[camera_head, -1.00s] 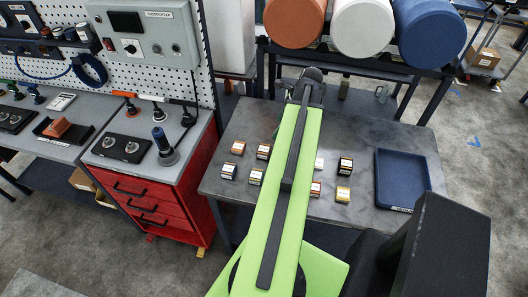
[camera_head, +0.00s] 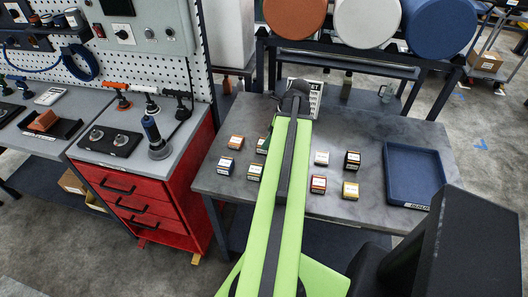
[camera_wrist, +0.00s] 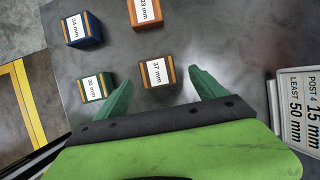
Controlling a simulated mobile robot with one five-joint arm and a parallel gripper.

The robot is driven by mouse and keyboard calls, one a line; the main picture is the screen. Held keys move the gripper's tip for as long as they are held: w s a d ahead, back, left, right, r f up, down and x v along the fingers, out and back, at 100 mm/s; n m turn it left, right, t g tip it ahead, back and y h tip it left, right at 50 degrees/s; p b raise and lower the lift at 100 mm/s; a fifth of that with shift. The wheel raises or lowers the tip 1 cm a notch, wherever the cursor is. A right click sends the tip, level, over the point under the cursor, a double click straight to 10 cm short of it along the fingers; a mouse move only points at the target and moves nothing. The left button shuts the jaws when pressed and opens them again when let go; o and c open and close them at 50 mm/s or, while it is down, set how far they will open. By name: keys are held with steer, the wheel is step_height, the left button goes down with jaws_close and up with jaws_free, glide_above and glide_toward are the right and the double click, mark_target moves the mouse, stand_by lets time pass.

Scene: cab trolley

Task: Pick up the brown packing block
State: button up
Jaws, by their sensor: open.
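The brown packing block (camera_wrist: 157,72), with a white label reading 37 mm, stands on the grey table in the wrist view. My gripper (camera_wrist: 160,78) is open, with one green finger to each side of the block in the picture. No contact shows, and I cannot tell the height of the fingertips above the table. In the head view my arm (camera_head: 285,170) reaches over the table, and the brown block is mostly hidden near a green finger.
Close by are a green block (camera_wrist: 95,88), a blue block (camera_wrist: 84,29) and an orange block (camera_wrist: 146,12). More blocks and a blue tray (camera_head: 414,174) stand right of my arm. A lettered sign (camera_wrist: 300,105) is at the table's far edge. A red drawer cabinet (camera_head: 150,200) stands left.

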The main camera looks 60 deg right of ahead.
steer(key=b+x, duration=0.5)
steer(key=shift+a+f, duration=0.15)
steer(key=c, duration=1.5)
steer(key=shift+r+p, duration=0.3)
step_height(320, 180, up, 4)
steer(key=p, duration=0.4)
steer(key=shift+r, duration=0.2)
steer(key=s+r+p, duration=0.2)
steer(key=s, duration=0.1)
steer(key=s+d+r+p, duration=0.1)
steer(key=s+r+p, duration=0.1)
steer(key=s, duration=0.2)
steer(key=s+d+r+p, duration=0.1)
steer(key=s+r+p, duration=0.1)
steer(key=s, duration=0.2)
steer(key=shift+s+d+r+p, duration=0.15)
steer(key=shift+s+r+p, duration=0.05)
steer(key=shift+p, duration=0.2)
